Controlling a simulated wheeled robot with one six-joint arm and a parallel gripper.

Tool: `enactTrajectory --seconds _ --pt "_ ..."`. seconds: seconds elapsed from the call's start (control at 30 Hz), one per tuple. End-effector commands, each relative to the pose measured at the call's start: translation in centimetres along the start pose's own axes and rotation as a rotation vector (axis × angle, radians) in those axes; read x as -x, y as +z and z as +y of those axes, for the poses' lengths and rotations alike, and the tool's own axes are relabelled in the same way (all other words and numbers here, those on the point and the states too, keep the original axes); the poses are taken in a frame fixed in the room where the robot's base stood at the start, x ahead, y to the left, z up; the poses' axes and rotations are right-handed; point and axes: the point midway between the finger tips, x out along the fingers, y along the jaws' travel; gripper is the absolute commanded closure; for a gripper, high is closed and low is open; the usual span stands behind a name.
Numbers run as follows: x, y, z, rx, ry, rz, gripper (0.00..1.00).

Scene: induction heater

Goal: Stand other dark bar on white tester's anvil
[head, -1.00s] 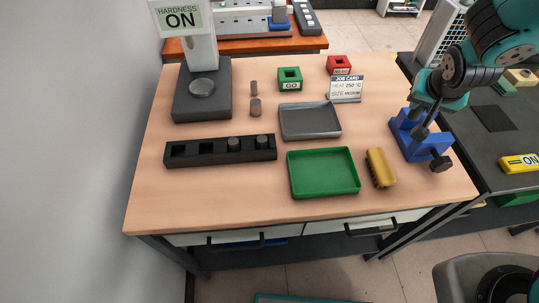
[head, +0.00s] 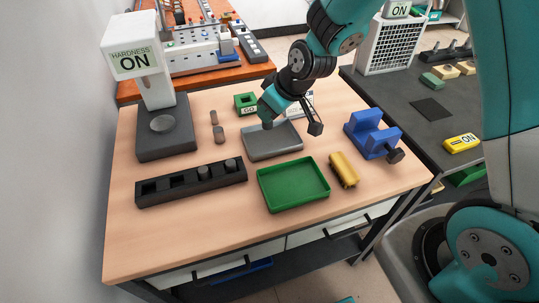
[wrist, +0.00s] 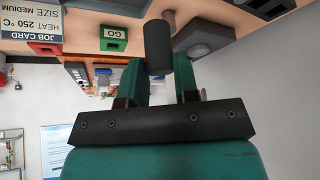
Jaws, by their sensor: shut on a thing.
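The white hardness tester (head: 134,60), reading ON, stands on a dark base at the back left. Its round grey anvil (head: 161,124) is bare. My gripper (head: 267,112) is above the table near the grey tray, right of the tester and apart from it. In the wrist view my gripper (wrist: 160,78) is shut on a dark cylindrical bar (wrist: 158,47), which sticks out beyond the fingertips. In the head view the held bar is hardly visible. Another bar (head: 231,164) stands in the right end of the black rack (head: 190,182).
Two small grey-brown bars (head: 219,135) stand between tester and grey tray (head: 273,142). A green GO block (head: 245,103), green tray (head: 293,184), yellow block (head: 344,169) and blue vise (head: 371,134) are also on the table. The front left tabletop is clear.

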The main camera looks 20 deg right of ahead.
Motion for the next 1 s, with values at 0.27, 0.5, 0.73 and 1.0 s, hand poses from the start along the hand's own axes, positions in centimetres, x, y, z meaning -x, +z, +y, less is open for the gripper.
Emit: enactTrajectory --seconds 0.27,0.5,0.73,1.0 --pt "-6.7 3.9 -0.1 -0.003 -0.001 -0.005 1.00" --pt "-9.8 5.6 0.0 -0.002 0.002 0.000 1.00" --pt "-12.0 7.0 0.0 -0.003 0.001 -0.001 1.00" --pt "-13.1 7.5 0.0 -0.001 0.003 0.002 1.00"
